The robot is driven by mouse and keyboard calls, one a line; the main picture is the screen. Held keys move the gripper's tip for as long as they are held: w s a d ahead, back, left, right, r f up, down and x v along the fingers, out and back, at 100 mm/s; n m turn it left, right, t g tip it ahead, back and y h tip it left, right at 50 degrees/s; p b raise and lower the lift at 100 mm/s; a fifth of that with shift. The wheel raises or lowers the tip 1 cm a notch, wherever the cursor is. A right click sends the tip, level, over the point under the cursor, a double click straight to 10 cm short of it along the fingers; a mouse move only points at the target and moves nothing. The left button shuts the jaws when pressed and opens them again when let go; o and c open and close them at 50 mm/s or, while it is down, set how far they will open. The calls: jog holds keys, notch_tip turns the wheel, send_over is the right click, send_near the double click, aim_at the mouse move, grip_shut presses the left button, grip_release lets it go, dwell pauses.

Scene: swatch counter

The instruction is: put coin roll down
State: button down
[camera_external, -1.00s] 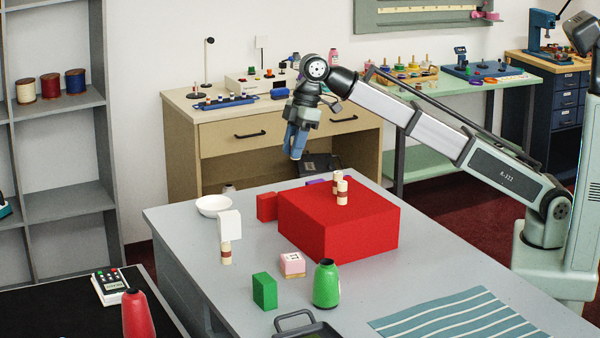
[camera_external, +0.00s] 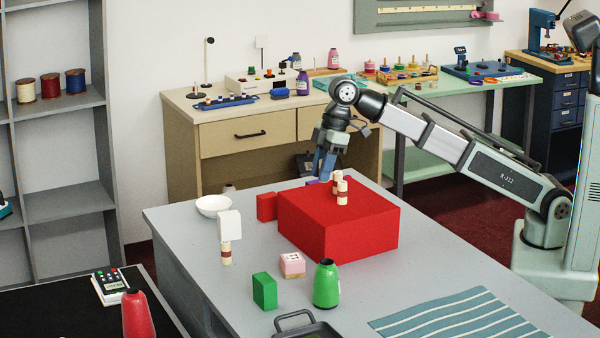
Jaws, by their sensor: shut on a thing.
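My gripper (camera_external: 322,174) hangs fingers down, shut, over the far left part of the red box (camera_external: 335,222). The thing between its blue fingers is almost wholly hidden; I take it to be a coin roll. Two cream rolls with brown bands stand upright on the box, a nearer one (camera_external: 342,192) and a farther one (camera_external: 337,178) partly behind it. The fingertips show just left of the farther roll; I cannot tell the gap.
A white bowl (camera_external: 213,206), a small red block (camera_external: 266,206), a green block (camera_external: 264,291), a pink-topped block (camera_external: 292,265) and a green bottle (camera_external: 326,285) stand around the box. A striped cloth (camera_external: 460,318) lies front right. The table between box and cloth is clear.

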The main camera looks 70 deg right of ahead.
jog(key=shift+f, duration=1.8)
jog(key=c, duration=0.9)
grip_release()
jog(key=shift+f, duration=0.1)
jog(key=shift+o, duration=0.2)
jog(key=v, duration=1.2)
